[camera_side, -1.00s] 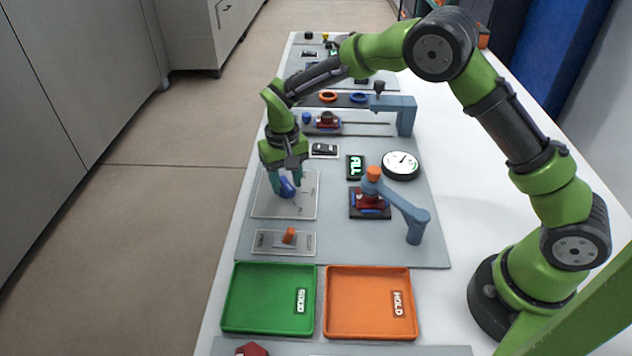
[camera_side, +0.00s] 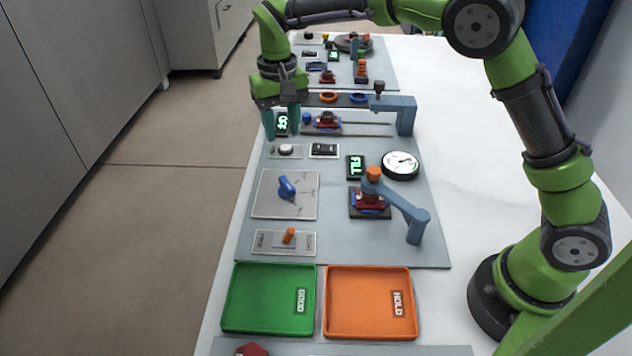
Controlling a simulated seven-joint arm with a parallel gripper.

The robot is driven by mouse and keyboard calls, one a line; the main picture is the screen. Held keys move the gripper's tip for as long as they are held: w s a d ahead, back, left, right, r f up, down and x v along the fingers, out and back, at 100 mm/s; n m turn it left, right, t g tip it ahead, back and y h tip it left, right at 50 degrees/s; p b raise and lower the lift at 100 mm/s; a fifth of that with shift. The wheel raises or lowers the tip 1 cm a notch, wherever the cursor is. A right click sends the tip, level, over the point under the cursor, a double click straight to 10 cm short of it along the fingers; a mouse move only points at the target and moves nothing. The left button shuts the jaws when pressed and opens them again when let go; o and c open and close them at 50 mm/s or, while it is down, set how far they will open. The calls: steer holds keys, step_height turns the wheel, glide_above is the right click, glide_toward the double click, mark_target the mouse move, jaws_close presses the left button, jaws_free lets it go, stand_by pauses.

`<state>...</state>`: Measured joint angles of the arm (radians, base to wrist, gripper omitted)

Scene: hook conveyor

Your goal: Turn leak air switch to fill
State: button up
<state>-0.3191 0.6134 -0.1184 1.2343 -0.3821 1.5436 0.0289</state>
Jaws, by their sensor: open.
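A blue rotary switch knob (camera_side: 287,188) sits on a light square plate (camera_side: 302,209) with small markings that I cannot read. A green-lit display (camera_side: 355,167) to its right appears to read FILL. My gripper (camera_side: 282,136) is open and empty, fingers pointing down, over the far left part of the grey panel. It is apart from the blue knob and beyond it. Its fingers are beside a second green-lit display (camera_side: 281,122), whose text is partly legible. A round white knob (camera_side: 286,150) stands just in front of the fingers.
A small plate with an orange lever (camera_side: 289,236) lies nearer. A blue clamp arm (camera_side: 407,211) stands over a red part. A dial gauge (camera_side: 401,164) and black rocker switch (camera_side: 324,149) are nearby. The green GOOD tray (camera_side: 233,305) and orange HOLD tray (camera_side: 341,325) are in front.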

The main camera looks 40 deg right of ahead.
steer(key=shift+r, duration=1.3)
